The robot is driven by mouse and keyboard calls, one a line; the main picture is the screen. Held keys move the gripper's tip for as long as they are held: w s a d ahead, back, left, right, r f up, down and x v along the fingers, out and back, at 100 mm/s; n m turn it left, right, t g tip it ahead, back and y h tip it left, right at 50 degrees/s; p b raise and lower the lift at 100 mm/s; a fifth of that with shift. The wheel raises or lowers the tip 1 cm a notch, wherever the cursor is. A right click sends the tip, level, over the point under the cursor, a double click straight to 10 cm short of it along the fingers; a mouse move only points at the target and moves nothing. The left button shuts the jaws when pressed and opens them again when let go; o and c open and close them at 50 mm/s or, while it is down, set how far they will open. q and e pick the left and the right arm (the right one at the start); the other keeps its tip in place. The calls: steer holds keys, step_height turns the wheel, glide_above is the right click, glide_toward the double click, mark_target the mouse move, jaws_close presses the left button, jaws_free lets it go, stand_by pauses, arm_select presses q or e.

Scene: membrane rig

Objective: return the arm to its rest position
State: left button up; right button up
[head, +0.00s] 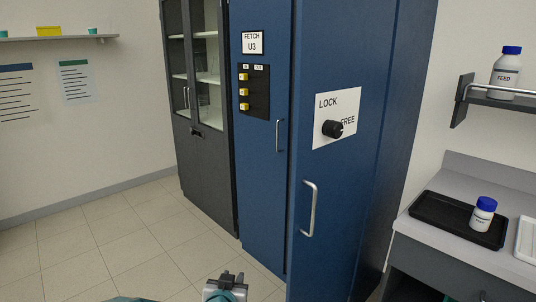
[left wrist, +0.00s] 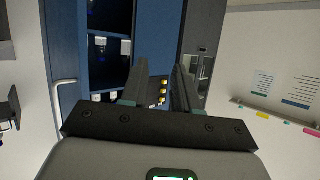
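My left gripper (head: 226,278) shows at the bottom edge of the head view, low in front of the blue cabinet. In the left wrist view its two dark fingers (left wrist: 160,82) stand apart with nothing between them. The gripper is clear of the cabinet's handles in the head view. Most of the left arm is out of the picture. My right gripper is in neither view.
At right, a black tray (head: 446,218) holds a blue-capped bottle (head: 483,214). The floor at left is clear.

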arm_select(q)
steer(key=s+a+f+n+g+p, duration=0.1)
steer(key=s+a+f+g, duration=0.25)
steer(key=s+f, duration=0.4)
steer(key=s+a+f+g+p, duration=0.2)
steer(key=s+a+f+g, duration=0.15)
steer(key=s+f, duration=0.4)
steer(key=s+d+f+n+g+h, duration=0.1)
steer(key=s+f+g, duration=0.2)
steer(key=s, duration=0.6)
steer(key=s+d+f+n+g+h, duration=0.1)
steer(key=s+d+f+g, duration=0.1)
steer(key=s, duration=0.8)
step_height(320, 180, down, 3)
steer(key=shift+s+r+n+g+h, duration=0.15)
steer(key=shift+s+n+g+h, duration=0.2)
steer(key=shift+g, duration=0.25)
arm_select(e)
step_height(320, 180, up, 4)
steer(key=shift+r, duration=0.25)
arm_select(q)
steer(key=shift+w, duration=0.2)
